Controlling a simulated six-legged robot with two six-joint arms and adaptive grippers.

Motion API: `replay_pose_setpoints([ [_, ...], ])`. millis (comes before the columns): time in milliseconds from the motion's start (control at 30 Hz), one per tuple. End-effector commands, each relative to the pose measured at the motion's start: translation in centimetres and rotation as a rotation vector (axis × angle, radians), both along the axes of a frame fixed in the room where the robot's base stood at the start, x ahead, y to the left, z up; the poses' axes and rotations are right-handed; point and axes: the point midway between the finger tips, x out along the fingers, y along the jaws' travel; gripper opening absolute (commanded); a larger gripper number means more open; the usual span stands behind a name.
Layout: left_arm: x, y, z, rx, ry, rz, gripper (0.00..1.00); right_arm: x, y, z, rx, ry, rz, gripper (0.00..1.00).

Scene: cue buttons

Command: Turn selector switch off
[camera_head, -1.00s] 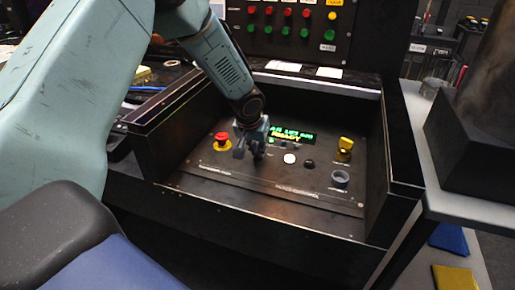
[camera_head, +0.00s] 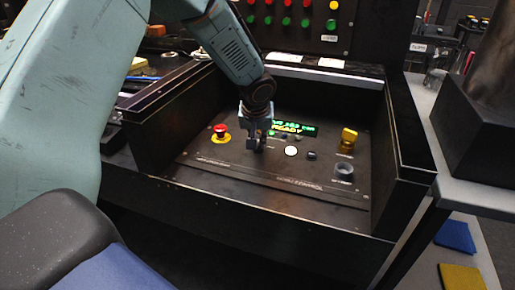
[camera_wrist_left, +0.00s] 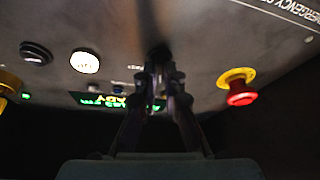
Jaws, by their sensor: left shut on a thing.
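My left gripper (camera_head: 257,143) reaches down to the black control panel (camera_head: 215,163), between the red emergency stop and the white button. In the wrist view its two fingers (camera_wrist_left: 163,85) are shut on a small dark knob (camera_wrist_left: 159,53), which appears to be the selector switch. The fingers hide most of the knob, and its pointing direction cannot be read. In the head view the knob is hidden behind the gripper. My right gripper is not in view.
A red emergency stop (camera_head: 220,130) on a yellow base is left of the gripper. A white button (camera_head: 291,152), a black button (camera_head: 311,155), a yellow control (camera_head: 348,137) and a grey round control (camera_head: 344,170) are to its right. A lit green display (camera_head: 294,129) is behind. Box walls surround the panel.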

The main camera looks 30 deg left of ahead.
Motion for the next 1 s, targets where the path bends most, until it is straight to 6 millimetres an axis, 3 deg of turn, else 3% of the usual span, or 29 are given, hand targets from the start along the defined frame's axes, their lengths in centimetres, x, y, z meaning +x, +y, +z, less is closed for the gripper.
replay_pose_setpoints([
  [33, 0.1, -0.1, -0.5, 0.001, -0.003, 0.035, 0.00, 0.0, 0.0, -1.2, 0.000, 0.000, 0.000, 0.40],
  [300, 0.2, -0.3, -0.3, 0.001, -0.002, 0.261, 0.00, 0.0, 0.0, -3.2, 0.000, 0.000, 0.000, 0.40],
  [633, 0.3, -0.4, -0.1, 0.001, 0.000, 0.468, 0.00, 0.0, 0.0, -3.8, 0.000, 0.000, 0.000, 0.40],
  [1000, 0.4, -0.4, -0.1, -0.001, 0.000, 0.554, 0.00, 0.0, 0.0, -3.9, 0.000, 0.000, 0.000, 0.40],
])
